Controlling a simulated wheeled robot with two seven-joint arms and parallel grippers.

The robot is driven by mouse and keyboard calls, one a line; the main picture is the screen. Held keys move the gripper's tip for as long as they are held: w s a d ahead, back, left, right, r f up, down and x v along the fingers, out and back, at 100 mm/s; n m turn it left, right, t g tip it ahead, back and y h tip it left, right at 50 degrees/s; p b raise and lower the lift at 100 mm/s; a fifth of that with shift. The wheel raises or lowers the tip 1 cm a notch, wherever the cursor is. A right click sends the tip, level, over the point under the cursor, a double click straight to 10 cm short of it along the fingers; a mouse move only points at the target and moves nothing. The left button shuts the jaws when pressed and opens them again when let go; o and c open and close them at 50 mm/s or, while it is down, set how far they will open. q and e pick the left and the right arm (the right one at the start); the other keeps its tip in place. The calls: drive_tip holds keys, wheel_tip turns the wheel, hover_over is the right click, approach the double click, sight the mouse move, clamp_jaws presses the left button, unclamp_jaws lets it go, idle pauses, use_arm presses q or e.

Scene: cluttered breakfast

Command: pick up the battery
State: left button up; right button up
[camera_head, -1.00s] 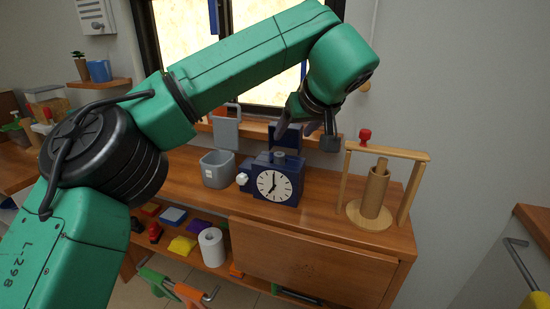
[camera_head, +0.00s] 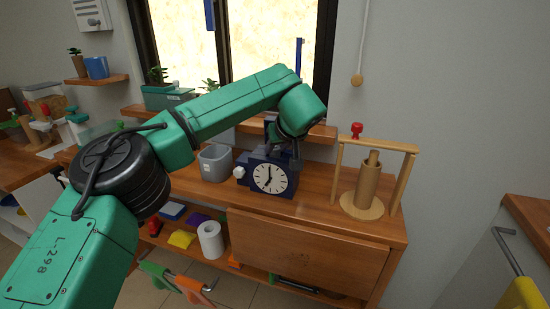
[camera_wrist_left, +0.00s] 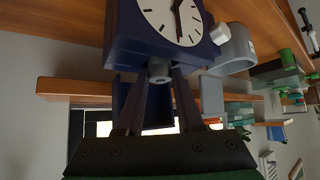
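No loose battery shape is plain; a short grey cylinder (camera_wrist_left: 159,70), possibly the battery, stands out of the top of the dark blue clock (camera_head: 271,177). The clock has a white dial and stands on the wooden cabinet; it also shows upside down in the left wrist view (camera_wrist_left: 160,35). My left gripper (camera_head: 287,150) is at the clock's top, its two dark fingers (camera_wrist_left: 160,85) on either side of the cylinder. I cannot tell whether they touch it. In the head view the gripper largely hides the cylinder. My right gripper is not in view.
A grey bin (camera_head: 215,164) stands left of the clock. A wooden frame (camera_head: 400,180) with a red knob and a wooden cylinder (camera_head: 368,184) stands to the right. A window ledge is behind. The cabinet top is clear between clock and frame.

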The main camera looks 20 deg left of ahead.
use_arm(q)
clamp_jaws()
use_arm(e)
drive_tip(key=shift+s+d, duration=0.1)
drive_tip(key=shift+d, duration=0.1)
use_arm(q)
drive_tip(key=shift+r, duration=0.15)
wheel_tip(320, 180, up, 20)
drive_tip(key=p, duration=0.6)
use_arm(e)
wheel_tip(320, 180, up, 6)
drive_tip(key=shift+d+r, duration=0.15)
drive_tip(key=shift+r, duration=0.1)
